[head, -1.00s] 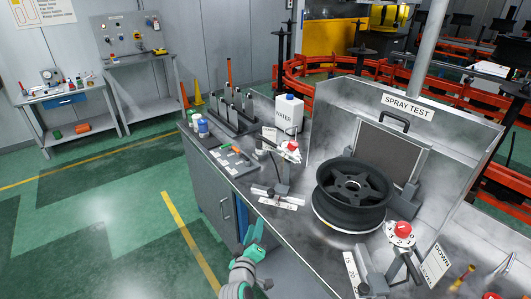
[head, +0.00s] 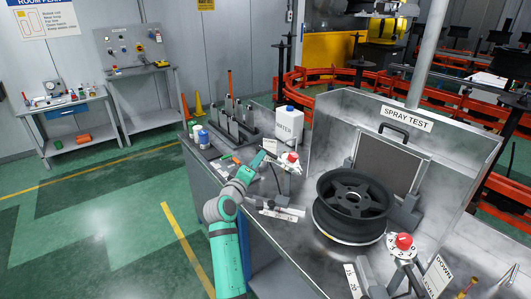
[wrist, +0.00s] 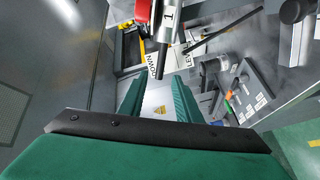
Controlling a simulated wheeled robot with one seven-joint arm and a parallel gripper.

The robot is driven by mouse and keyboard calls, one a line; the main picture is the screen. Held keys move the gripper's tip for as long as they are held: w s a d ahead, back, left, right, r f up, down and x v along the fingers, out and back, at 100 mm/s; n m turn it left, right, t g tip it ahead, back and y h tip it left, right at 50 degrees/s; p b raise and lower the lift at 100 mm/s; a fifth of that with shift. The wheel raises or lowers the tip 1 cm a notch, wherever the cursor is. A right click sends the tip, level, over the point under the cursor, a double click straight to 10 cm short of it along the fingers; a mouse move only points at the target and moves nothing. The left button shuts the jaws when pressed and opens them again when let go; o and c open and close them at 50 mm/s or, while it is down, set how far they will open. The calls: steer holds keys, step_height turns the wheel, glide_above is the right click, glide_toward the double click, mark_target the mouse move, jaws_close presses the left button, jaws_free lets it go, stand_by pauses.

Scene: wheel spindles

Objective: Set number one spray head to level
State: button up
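The number one spray head (head: 290,159) stands at the back left of the wheel, with a red knob on a white dial plate. In the wrist view its grey nozzle (wrist: 165,38), marked 1, hangs just beyond my fingertips, with part of a red piece beside it. Placards reading DOWN (wrist: 153,66) and LEVEL, partly hidden, show behind it. My gripper (wrist: 155,88) is open, with nothing seen between its green fingers. In the head view my gripper (head: 262,156) is just left of the spray head; contact cannot be told.
A black wheel (head: 352,206) sits on the bench before the SPRAY TEST panel (head: 406,112). A second spray head (head: 404,241) with a red knob stands front right. A white water jug (head: 289,124) and a tool rack (head: 235,122) stand behind my gripper. The floor at left is clear.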

mark_target(280, 159)
steer(key=x, duration=0.7)
steer(key=shift+w+d, duration=0.1)
jaws_close()
